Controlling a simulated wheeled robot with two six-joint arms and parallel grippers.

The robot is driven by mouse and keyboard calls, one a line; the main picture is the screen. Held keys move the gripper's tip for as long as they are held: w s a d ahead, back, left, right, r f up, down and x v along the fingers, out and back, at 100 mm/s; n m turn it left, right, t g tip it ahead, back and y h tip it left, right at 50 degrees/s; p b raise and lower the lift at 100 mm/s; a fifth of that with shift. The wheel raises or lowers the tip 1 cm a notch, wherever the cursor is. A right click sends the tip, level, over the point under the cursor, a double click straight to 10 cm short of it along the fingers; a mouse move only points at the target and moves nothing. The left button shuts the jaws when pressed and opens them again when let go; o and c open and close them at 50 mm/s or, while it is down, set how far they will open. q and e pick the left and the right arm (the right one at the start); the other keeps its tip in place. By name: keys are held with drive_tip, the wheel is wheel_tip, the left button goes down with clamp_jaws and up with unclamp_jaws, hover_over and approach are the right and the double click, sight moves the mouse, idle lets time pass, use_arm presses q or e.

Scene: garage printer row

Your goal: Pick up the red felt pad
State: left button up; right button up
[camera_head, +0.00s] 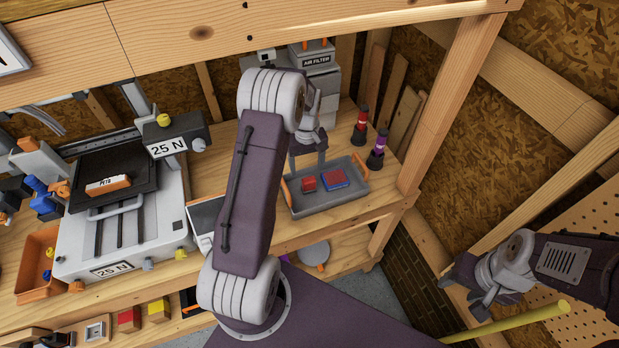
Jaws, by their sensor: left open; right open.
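A grey tray (330,199) with orange handles stands on the wooden bench. In it lie a small red block-like piece (309,184) and a flatter red piece with blue at its edges (335,178); I cannot tell for sure which is the red felt pad. My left gripper (307,163) is open, fingers pointing down, over the back left part of the tray. It appears empty, and its height above the tray is hard to judge. My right gripper (463,297) is open and empty at the lower right, away from the bench.
A red-capped bottle (361,127) and a purple one (377,149) stand behind the tray's right side. The AIR FILTER box (314,59) is behind my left gripper. A printer (125,215) and orange bin (38,262) are on the left. A wooden post (447,105) bounds the bench's right.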

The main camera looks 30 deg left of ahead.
sight(309, 178)
use_arm(q)
drive_tip(key=shift+s+a+f, duration=0.1)
drive_tip(key=shift+f, duration=0.05)
drive_tip(key=f, duration=0.3)
drive_tip(key=shift+d+f+p, duration=0.1)
drive_tip(key=shift+d+p, duration=0.15)
drive_tip(key=shift+p, duration=0.05)
drive_tip(key=shift+f, duration=0.25)
drive_tip(key=f, duration=0.1)
drive_tip(key=f+p, duration=0.1)
drive_tip(key=f, duration=0.2)
drive_tip(key=shift+s+d+f, duration=0.1)
drive_tip(key=shift+d, duration=0.15)
drive_tip(key=shift+f, duration=0.55)
drive_tip(key=shift+r, duration=0.1)
drive_tip(key=c, duration=1.5)
drive_tip(key=shift+r, duration=0.1)
